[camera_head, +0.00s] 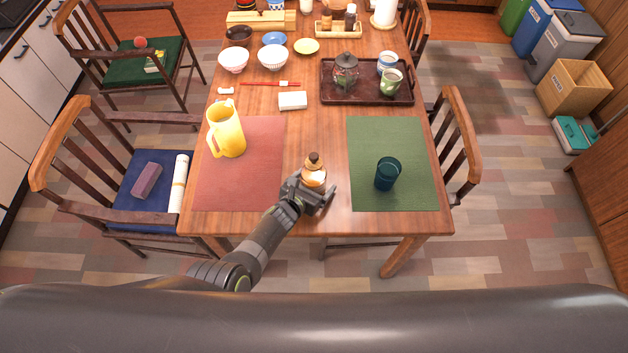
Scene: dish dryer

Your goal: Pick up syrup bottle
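The syrup bottle (314,175), small with a brown cap and a pale label, stands upright near the front middle of the wooden table, between the red and green placemats. My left gripper (311,193) is right at the bottle, on its near side, and hides its lower part. I cannot tell whether the fingers are closed on the bottle or only beside it. My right gripper is not in view.
A yellow pitcher (227,131) stands on the red placemat (240,190), left of the bottle. A dark teal cup (387,174) stands on the green placemat (405,145). A dark tray (345,100) with a glass jar and cups is farther back.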

